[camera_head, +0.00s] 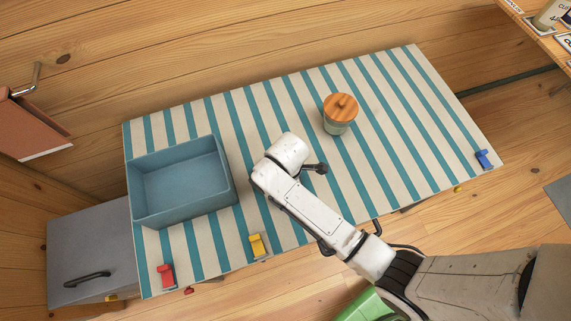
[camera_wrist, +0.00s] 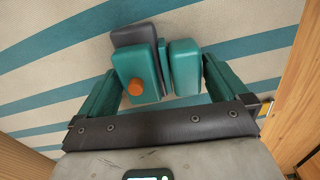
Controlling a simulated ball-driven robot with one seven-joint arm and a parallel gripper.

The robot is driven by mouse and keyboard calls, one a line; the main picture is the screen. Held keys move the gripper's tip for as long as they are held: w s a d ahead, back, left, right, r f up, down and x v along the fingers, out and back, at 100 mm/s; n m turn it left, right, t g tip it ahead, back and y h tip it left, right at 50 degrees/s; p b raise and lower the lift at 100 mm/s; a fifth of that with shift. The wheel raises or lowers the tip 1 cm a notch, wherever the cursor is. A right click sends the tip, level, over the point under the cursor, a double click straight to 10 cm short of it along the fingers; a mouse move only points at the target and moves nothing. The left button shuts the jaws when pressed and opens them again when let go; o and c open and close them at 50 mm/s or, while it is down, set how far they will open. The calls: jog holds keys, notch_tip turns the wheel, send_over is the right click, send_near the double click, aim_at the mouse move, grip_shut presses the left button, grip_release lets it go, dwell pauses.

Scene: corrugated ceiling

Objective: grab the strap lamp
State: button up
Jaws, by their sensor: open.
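What looks like the strap lamp (camera_wrist: 133,72) shows in the wrist view as a teal block with an orange round button, beside a dark grey part and another teal block. It lies on the striped cloth. My gripper (camera_wrist: 160,66) is open, with one green finger to the left of the lamp and one to the right. The lamp appears between the fingers, and I cannot tell whether they touch it. In the head view my white arm reaches over the middle of the table and hides the lamp and the fingers.
The striped table (camera_head: 265,105) bears a blue open bin (camera_head: 182,184) at left and a jar with a wooden lid (camera_head: 340,112) at back right. Red (camera_head: 166,275), yellow (camera_head: 257,244) and blue (camera_head: 482,159) clips sit along its edges. The cloth between bin and jar is largely clear.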

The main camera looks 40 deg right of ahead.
jog(key=c, duration=0.8)
jog(key=shift+r, duration=0.15)
jog(key=shift+c, duration=0.2)
